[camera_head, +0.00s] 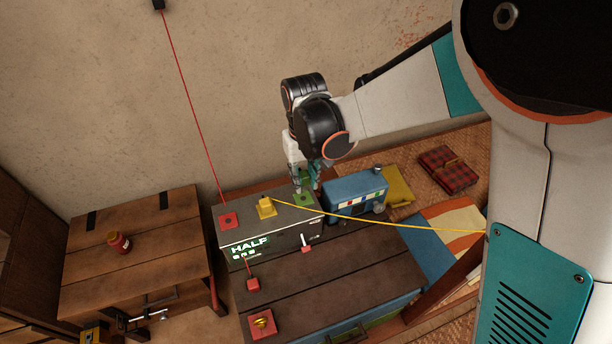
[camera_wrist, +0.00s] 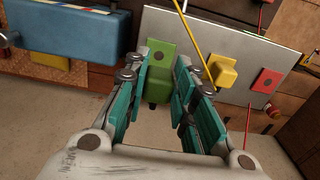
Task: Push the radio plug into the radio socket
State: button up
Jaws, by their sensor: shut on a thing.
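My gripper (camera_head: 307,188) points down over the right end of the grey power box (camera_head: 285,207). In the wrist view my gripper (camera_wrist: 160,80) has its teal-padded fingers on both sides of a green plug (camera_wrist: 156,93), shut on it. The green socket plate (camera_head: 303,199) lies on the box top just below the fingertips; it also shows in the wrist view (camera_wrist: 160,57), just beyond the plug. I cannot tell how large the gap between plug and plate is. The blue radio (camera_head: 352,195) stands right of the box, and at the left in the wrist view (camera_wrist: 70,32).
A yellow plug (camera_head: 266,205) sits on the box, its yellow cable stretched rightward past the radio. A red plug (camera_head: 252,284) is at the box front, near a white-handled lever (camera_head: 304,242). The wooden chest top (camera_head: 330,265) has free room.

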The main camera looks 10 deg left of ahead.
aim_at(305, 186)
jog(key=shift+f+b, duration=1.6)
jog(key=shift+f, duration=1.2)
jog(key=shift+b, duration=0.55)
jog(key=shift+f+b, duration=0.5)
jog(key=shift+f, duration=0.1)
dwell(0.5)
jog(key=o, duration=1.1)
notch_tip(305, 186, up, 12)
jog(key=shift+s+r, duration=0.1)
